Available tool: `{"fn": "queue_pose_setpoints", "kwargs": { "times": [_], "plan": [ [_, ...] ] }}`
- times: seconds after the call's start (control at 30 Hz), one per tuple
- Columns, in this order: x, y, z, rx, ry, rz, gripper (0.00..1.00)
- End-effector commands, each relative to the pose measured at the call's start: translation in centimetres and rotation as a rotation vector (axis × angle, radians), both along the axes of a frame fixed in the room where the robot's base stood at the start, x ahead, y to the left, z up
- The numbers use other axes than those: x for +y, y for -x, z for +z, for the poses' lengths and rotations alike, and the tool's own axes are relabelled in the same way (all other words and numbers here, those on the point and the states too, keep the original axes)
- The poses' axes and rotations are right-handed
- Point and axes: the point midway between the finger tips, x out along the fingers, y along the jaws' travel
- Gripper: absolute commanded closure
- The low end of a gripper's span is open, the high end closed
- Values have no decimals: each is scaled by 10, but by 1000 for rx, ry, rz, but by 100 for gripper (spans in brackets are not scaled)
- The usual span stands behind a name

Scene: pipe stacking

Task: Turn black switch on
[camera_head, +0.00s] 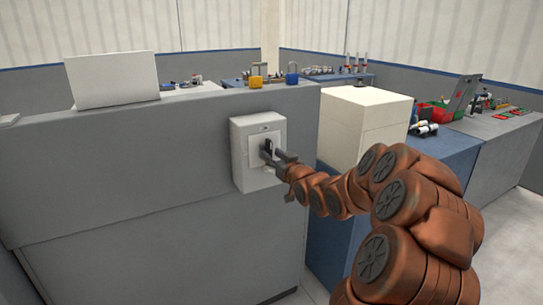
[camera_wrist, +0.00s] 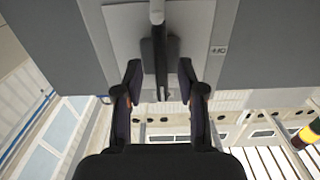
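The black switch (camera_head: 267,145) is on a pale grey wall box (camera_head: 243,171) fixed to the face of the grey partition. In the wrist view the switch (camera_wrist: 160,55) shows as a dark lever on a light plate (camera_wrist: 120,22). My gripper (camera_head: 275,158) is at the front of the box and hides part of the switch in the head view. In the wrist view its two dark fingers (camera_wrist: 159,78) are apart, one on each side of the switch, with a narrow gap to it on both sides. I see no contact.
A white panel (camera_head: 112,80) stands on the partition top at left. Yellow (camera_head: 256,80) and blue padlocks (camera_head: 292,79) are on the top near the box. A white cabinet (camera_head: 365,125) is right of the partition, beside a bench with a red bin (camera_head: 433,113).

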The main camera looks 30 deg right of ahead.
Motion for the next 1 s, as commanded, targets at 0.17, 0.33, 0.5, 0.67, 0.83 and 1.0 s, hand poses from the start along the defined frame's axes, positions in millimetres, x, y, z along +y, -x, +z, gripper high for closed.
{"fn": "queue_pose_setpoints", "kwargs": {
  "times": [0.17,0.33,0.5,0.67,0.83,1.0],
  "plan": [
    [2,27,0,0,-2,-1,61],
    [4,51,-1,2,-1,-1,61],
    [6,74,0,2,1,-2,61],
    [8,91,-2,4,-1,-1,61],
    [9,102,-2,3,-1,1,61],
    [10,106,-1,2,0,1,61]
  ]
}}
